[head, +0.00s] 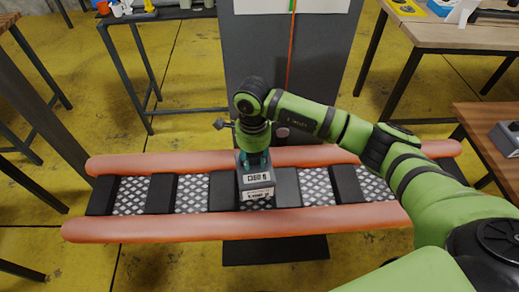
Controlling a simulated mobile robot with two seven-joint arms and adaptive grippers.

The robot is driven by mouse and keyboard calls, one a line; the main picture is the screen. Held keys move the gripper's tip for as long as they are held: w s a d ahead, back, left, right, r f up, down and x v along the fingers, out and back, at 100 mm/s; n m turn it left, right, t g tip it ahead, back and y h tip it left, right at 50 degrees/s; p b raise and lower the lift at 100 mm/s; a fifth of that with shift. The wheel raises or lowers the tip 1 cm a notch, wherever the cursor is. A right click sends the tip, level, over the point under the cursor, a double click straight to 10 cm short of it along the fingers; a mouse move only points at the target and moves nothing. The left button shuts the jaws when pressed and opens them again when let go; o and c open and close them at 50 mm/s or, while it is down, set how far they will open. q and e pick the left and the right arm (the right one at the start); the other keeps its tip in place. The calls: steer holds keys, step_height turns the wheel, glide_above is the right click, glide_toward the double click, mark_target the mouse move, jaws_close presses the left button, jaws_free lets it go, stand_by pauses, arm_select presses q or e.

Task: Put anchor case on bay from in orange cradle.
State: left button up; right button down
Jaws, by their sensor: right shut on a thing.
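The anchor case (257,186) is a dark grey box with white labels on its front. It is between the two orange tubes, over the middle bay (257,205) of the inflatable boat (240,222). My right gripper (254,158) is shut on the top of the case from above. I cannot tell whether the case touches the bay floor or hangs just above it. The bays have a white patterned floor and are parted by dark blocks. I cannot make out a separate orange cradle. My left gripper is not in view.
A grey case (507,137) lies on a brown table (485,118) at the right edge. A wooden table (440,35) stands at the back right and a dark bench (165,13) with small items at the back left. A dark upright panel (285,60) stands behind the boat.

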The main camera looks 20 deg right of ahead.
mark_target(253, 170)
steer(key=shift+w+f+m, duration=0.25)
steer(key=shift+f+m, duration=0.3)
steer(key=shift+m, duration=0.05)
steer(key=shift+f+b, duration=0.6)
steer(key=shift+f, duration=0.2)
steer(key=shift+f+b, duration=1.25)
steer(key=shift+f, duration=0.65)
